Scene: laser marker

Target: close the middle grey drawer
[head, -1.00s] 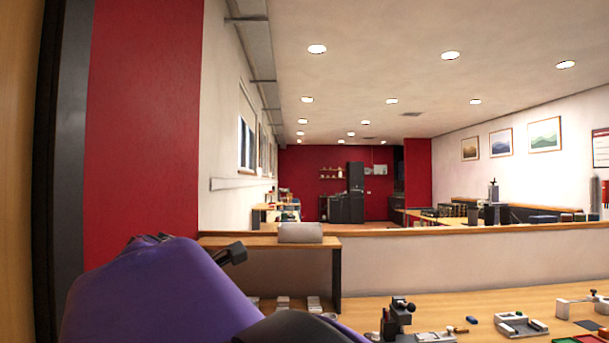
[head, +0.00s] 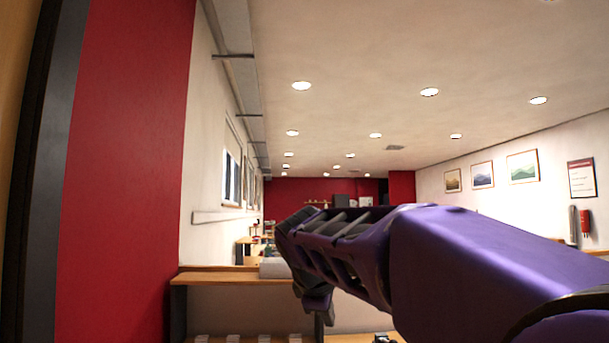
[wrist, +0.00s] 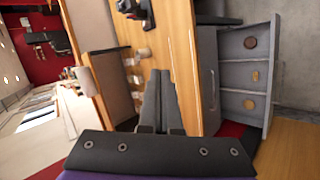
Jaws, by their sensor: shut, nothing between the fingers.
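In the wrist view, which is turned on its side, a grey drawer (wrist: 272,75) stands pulled out from a grey cabinet (wrist: 207,80) under a wooden worktop. Its inside is split into compartments that hold small round and yellowish items. I cannot tell for certain whether it is the middle one. My gripper (wrist: 160,73) is shut and empty, its two dark fingers side by side. It is left of the drawer in this view and appears apart from it. The drawer does not show in the head view, where my purple arm crosses the lower right.
The wooden worktop (wrist: 187,55) runs between my fingers and the cabinet in the wrist view, with a dark device (wrist: 133,8) on it. A wooden ledge (head: 215,277) shows in the head view.

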